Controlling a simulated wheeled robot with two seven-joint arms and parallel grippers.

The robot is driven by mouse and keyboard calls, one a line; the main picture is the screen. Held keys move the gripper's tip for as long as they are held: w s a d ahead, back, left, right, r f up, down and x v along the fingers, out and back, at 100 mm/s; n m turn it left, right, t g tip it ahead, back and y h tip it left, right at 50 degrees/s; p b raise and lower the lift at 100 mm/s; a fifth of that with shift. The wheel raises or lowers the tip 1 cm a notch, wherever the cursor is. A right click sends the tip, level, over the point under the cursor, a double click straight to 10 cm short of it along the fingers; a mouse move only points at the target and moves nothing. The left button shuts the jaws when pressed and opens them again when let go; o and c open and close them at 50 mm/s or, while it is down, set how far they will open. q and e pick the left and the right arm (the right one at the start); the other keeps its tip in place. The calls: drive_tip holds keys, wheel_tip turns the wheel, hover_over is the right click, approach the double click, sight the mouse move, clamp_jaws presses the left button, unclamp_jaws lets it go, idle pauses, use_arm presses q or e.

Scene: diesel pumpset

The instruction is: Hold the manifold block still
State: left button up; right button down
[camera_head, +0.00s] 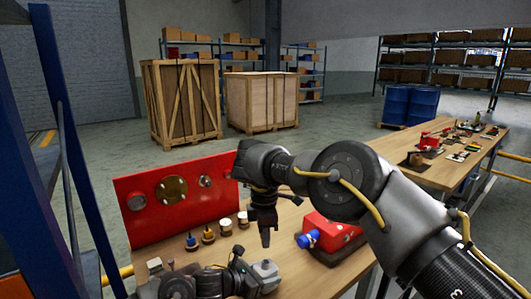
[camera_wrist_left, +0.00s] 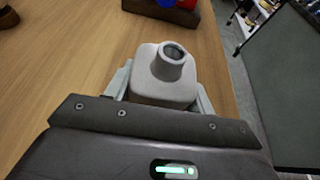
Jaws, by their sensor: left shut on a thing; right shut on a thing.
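A light grey block with a short round, hollow neck on top (camera_wrist_left: 165,85) sits between the fingers of my left gripper (camera_wrist_left: 162,98) in the left wrist view; it looks like the manifold block. In the head view the grey block (camera_head: 267,268) is at the bottom, above the wooden bench. My left gripper (camera_head: 252,277) is shut on it from the left. My right gripper (camera_head: 265,238) points down above the bench, just behind the grey block and apart from it. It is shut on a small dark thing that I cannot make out.
A red panel (camera_head: 160,218) with round fittings stands at the bench's back left. Several small caps and fittings (camera_head: 208,235) lie before it. A red unit with a blue fitting (camera_head: 333,234) stands right of my right gripper. A second bench (camera_head: 440,172) is at the right.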

use_arm(q)
drive_tip(key=o, duration=1.4)
drive_tip(key=shift+o, duration=0.2)
drive_tip(key=shift+s+a, duration=0.1)
drive_tip(key=v, duration=1.2)
